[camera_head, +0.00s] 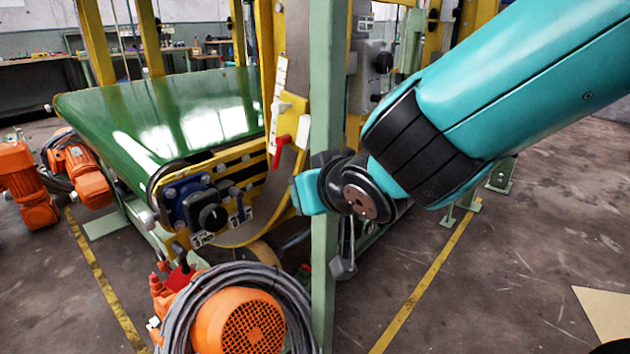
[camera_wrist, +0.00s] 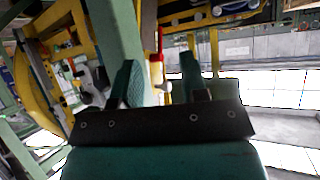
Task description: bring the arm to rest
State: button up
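My gripper (camera_wrist: 157,64) shows in the wrist view with its two dark green fingers apart. A red and white part (camera_wrist: 156,72) shows in the gap between them; it seems to lie beyond the fingers, and I see no contact. In the head view my teal arm reaches in from the upper right, and its wrist end is beside the green post (camera_head: 327,120). The fingers cannot be made out clearly there. A red lever (camera_head: 282,145) sits on the yellow frame left of the post.
A green conveyor (camera_head: 165,120) fills the left side. Orange motors stand at the far left (camera_head: 28,185) and at the front (camera_head: 240,325), the front one wrapped in grey cable. A grey control box (camera_head: 368,75) is behind the post. Floor at the right (camera_head: 540,240) is largely clear.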

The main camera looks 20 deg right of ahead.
jog(key=s+d+n+g+y, duration=0.25)
jog(key=s+n+g, duration=0.25)
jog(key=s+g, duration=1.05)
jog(key=s+r+t+p, duration=0.2)
jog(key=r+p, duration=1)
jog(key=s+r+t+p, duration=0.2)
jog(key=r+p, duration=1)
jog(key=p, duration=0.1)
jog(key=shift+s+d+r+h, duration=0.15)
jog(key=shift+s+d+h, duration=0.2)
jog(key=shift+d, duration=0.05)
